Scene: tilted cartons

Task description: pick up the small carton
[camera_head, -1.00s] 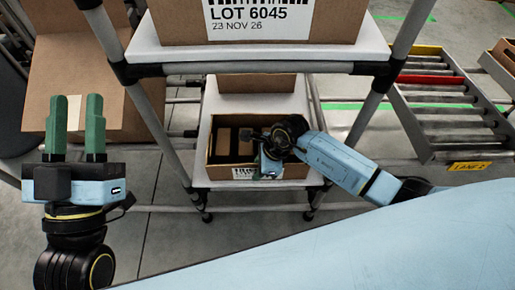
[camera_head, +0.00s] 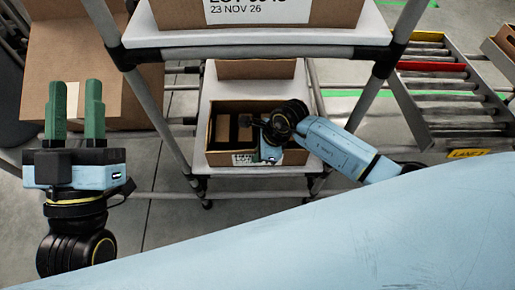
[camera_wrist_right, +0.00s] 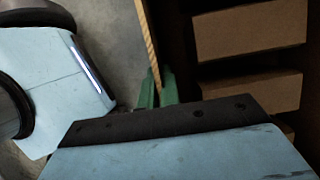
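An open brown carton (camera_head: 293,157) sits on the lower shelf in the head view. Several smaller brown boxes (camera_head: 222,127) are inside it, and they show in the right wrist view (camera_wrist_right: 250,32). I cannot tell which one is the small carton. My right gripper (camera_head: 265,158) is at the carton's near wall, its fingertips mostly hidden in the head view. In the wrist view, its green fingers (camera_wrist_right: 157,90) are close together, one on each side of the carton's thin wall (camera_wrist_right: 148,40). My left gripper (camera_head: 75,112) is open and empty, pointing up at the left.
A big labelled carton (camera_head: 180,12) stands on the upper shelf (camera_head: 230,38), above the lower carton. Grey rack posts (camera_head: 160,118) flank the lower shelf. Another carton (camera_head: 60,65) is at the left. A roller conveyor (camera_head: 450,100) stands at the right.

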